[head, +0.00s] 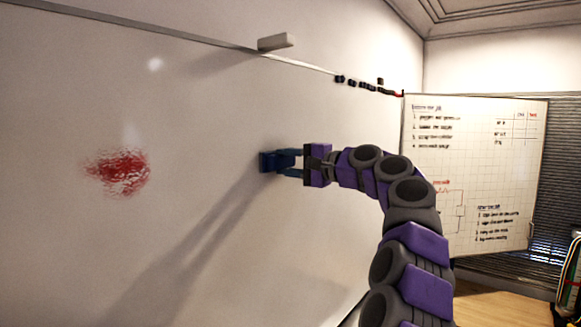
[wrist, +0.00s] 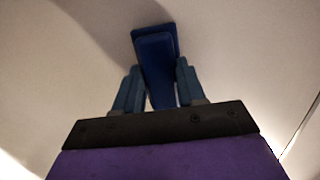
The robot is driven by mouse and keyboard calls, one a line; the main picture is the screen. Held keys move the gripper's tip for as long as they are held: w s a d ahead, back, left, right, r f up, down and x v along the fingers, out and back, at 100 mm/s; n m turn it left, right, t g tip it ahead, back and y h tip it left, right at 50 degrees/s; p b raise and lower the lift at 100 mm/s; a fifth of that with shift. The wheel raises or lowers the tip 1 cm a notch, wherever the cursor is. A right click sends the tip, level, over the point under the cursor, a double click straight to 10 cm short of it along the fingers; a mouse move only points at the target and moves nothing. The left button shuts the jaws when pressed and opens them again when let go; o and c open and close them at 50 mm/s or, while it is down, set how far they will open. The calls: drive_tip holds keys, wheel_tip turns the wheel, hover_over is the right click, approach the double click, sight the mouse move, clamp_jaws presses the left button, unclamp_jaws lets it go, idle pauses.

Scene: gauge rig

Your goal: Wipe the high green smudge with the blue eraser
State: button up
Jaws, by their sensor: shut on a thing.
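The blue eraser (head: 268,162) is at the whiteboard's face, right of the middle of the board in the head view. In the wrist view the eraser (wrist: 155,50) sticks out between the two blue fingers. My gripper (head: 286,164) is shut on it, and it also shows in the wrist view (wrist: 157,72). The eraser's face is toward the board; I cannot tell whether it touches. No green smudge shows in either view. A red smudge (head: 118,171) is on the board to the left of the eraser, well apart from it.
The large whiteboard (head: 200,120) fills the left side. A light grey block (head: 276,42) sits on its upper rail, with several small dark items (head: 360,84) farther along. A paper chart (head: 475,170) with writing stands at the right. Board around the eraser is clear.

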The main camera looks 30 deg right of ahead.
drive_tip(key=shift+s+a+b, duration=0.25)
drive_tip(key=shift+a+b, duration=0.1)
drive_tip(key=shift+a, duration=0.4)
drive_tip(key=shift+s+a+b, duration=0.25)
drive_tip(key=shift+a+b, duration=0.05)
drive_tip(key=shift+a, duration=0.45)
drive_tip(key=shift+s+a+b, duration=0.25)
drive_tip(key=shift+a+b, duration=0.1)
drive_tip(key=shift+a, duration=0.4)
drive_tip(key=shift+s+a+b, duration=0.15)
drive_tip(key=shift+s+a, duration=0.15)
drive_tip(key=shift+a, duration=0.5)
drive_tip(key=shift+s+a+b, duration=0.2)
drive_tip(key=shift+s+a, duration=0.1)
drive_tip(key=shift+a, duration=0.55)
drive_tip(key=shift+s+a+b, duration=0.15)
drive_tip(key=shift+s+a, duration=0.15)
drive_tip(key=shift+a, duration=0.5)
drive_tip(key=shift+s+d, duration=0.1)
drive_tip(key=shift+d, duration=0.05)
drive_tip(key=shift+a+v, duration=0.15)
drive_tip(key=shift+v, duration=1.3)
drive_tip(key=shift+a+v, duration=0.1)
drive_tip(key=shift+v, duration=1.35)
drive_tip(key=shift+v, duration=1.5)
drive_tip(key=shift+s+a, duration=0.15)
drive_tip(key=shift+a, duration=0.1)
